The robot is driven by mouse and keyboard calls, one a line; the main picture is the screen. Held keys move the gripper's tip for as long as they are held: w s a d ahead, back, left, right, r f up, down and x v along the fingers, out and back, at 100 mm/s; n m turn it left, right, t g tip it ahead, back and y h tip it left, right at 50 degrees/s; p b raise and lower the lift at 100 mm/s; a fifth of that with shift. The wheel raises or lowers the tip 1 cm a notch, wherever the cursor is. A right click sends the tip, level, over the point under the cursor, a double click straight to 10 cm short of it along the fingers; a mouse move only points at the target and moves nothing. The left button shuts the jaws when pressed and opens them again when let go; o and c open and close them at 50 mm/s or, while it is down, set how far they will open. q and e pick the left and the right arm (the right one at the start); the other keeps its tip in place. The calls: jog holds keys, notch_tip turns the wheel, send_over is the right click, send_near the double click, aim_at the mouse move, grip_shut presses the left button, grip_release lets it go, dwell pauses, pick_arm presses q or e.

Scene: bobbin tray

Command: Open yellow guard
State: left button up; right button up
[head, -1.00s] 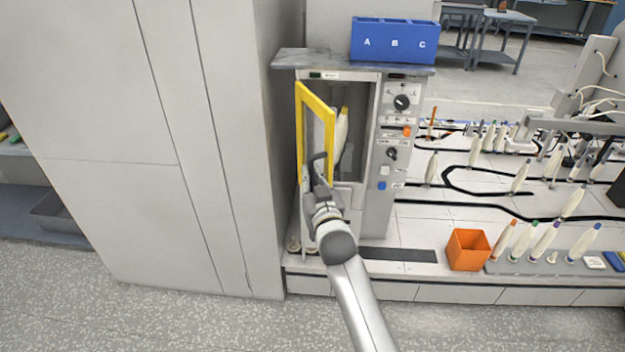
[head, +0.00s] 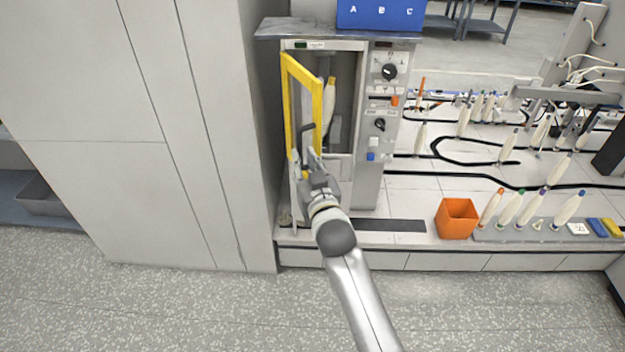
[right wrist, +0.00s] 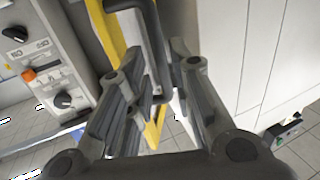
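The yellow guard (head: 288,110) is a yellow-framed door on the grey machine cabinet, and it stands swung out to the left with the cabinet opening uncovered. Its dark handle (head: 306,136) is on the outer face. My right gripper (head: 311,153) is at the handle, just below and in front of it. In the right wrist view the fingers (right wrist: 163,88) are apart, with the dark handle bar (right wrist: 157,45) reaching between them and gaps visible. The guard's yellow edge (right wrist: 106,30) is behind. A cream bobbin (head: 328,105) stands inside the cabinet. My left gripper is out of view.
A tall pale panel (head: 100,170) stands close on the left of the guard. Knobs and buttons (head: 388,72) are on the cabinet's right face. A blue bin (head: 378,14) sits on top. An orange box (head: 441,222) and several bobbins stand on the right.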

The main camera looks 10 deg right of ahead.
jog(key=s, duration=0.7)
jog(key=shift+s+d, duration=0.15)
jog(key=shift+d, duration=0.1)
